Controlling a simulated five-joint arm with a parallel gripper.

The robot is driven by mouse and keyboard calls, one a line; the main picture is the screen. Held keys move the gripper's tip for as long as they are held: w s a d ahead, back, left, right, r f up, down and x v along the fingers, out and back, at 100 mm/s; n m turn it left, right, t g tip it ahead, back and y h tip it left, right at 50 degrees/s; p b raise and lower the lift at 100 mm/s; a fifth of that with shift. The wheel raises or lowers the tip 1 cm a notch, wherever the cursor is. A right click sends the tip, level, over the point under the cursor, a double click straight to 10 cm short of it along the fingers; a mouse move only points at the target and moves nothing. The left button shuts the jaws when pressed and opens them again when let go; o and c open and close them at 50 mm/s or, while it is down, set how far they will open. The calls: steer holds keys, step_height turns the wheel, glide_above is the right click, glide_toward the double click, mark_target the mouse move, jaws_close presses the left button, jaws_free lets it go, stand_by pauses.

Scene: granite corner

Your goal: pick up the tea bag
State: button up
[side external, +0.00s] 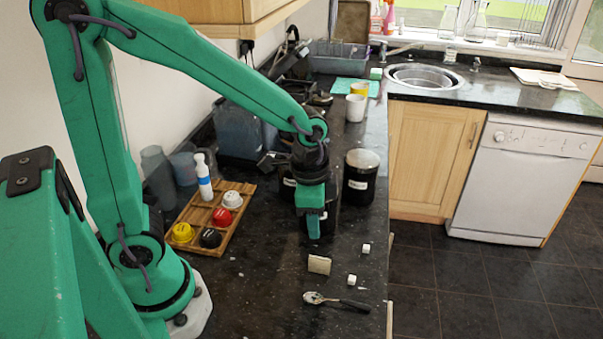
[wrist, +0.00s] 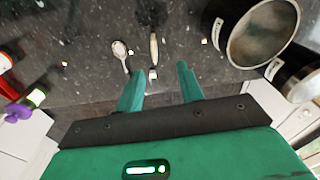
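The tea bag (side external: 319,264) is a small beige square on the dark speckled counter in the side view. I cannot surely pick it out in the wrist view. My gripper (side external: 314,228) points down above the counter, a little behind and above the tea bag and apart from it. In the wrist view my gripper (wrist: 159,80) has its two green fingers spread apart, with nothing held between them.
Two white cubes (side external: 366,248) (side external: 351,280) and a dark-handled spoon (side external: 335,302) lie near the tea bag. A black canister (side external: 359,184) stands close behind my gripper. A wooden tray (side external: 239,219) with coloured capsules is at left. The counter's right edge is near.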

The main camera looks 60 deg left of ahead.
steer(key=m+g, duration=0.1)
steer(key=m, duration=0.1)
glide_above(320, 259)
steer(key=shift+d+f, duration=0.1)
steer(key=shift+f, duration=2)
steer(key=shift+f, duration=1.3)
steer(key=shift+f, duration=0.1)
steer(key=shift+f, duration=2.5)
jaws_close()
